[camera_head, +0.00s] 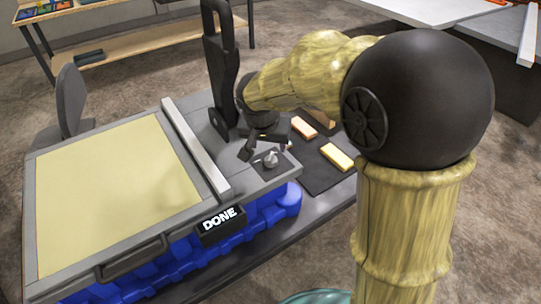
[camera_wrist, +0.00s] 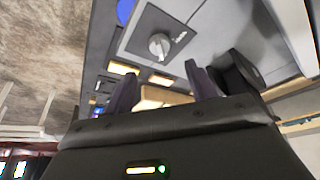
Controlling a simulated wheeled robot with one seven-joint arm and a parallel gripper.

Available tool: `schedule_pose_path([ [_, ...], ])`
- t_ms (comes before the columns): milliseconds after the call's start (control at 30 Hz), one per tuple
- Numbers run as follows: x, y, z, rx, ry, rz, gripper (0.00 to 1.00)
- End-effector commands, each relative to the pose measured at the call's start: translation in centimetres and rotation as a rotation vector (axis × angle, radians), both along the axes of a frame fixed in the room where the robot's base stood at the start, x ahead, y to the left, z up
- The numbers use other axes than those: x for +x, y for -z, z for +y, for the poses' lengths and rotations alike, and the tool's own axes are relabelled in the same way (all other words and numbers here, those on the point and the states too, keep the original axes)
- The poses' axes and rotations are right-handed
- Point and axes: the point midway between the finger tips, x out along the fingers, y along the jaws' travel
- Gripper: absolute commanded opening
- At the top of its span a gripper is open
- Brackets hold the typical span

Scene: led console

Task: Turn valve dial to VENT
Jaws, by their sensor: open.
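The valve dial (camera_head: 271,160) is a small light-grey knob on a dark square plate at the console's right end. It also shows in the wrist view (camera_wrist: 160,46), on its plate near the top, with a small white label beside it that I cannot read. Which setting the dial points to is unclear. My gripper (camera_head: 264,146) is just behind and above the dial in the head view, apart from it as far as I can tell. In the wrist view my gripper (camera_wrist: 163,84) has its two dark fingers spread, with the dial beyond their tips and nothing held between them.
The console has a large cream panel (camera_head: 112,195), a light raised bar (camera_head: 196,148) and a black DONE sign (camera_head: 220,224). A tall black handle (camera_head: 222,75) stands behind the dial. Yellow (camera_head: 337,157) and orange (camera_head: 304,127) blocks lie on a dark mat to the right.

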Motion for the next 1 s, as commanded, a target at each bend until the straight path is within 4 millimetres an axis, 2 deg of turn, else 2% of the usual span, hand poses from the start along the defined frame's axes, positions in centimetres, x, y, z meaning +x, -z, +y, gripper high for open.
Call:
schedule_pose_path([
  [300, 2.1, 5.3, -0.4, -0.002, 0.000, 0.003, 0.56],
  [433, 2.8, 7.0, -0.5, -0.002, -0.002, 0.001, 0.56],
  [600, 3.2, 7.9, -0.5, 0.000, -0.002, 0.000, 0.56],
  [833, 3.2, 7.9, -0.5, 0.000, -0.002, -0.001, 0.56],
  [867, 3.2, 7.9, -0.5, 0.000, -0.002, -0.001, 0.54],
  [1000, 3.2, 7.9, -0.5, 0.000, -0.002, 0.000, 0.27],
])
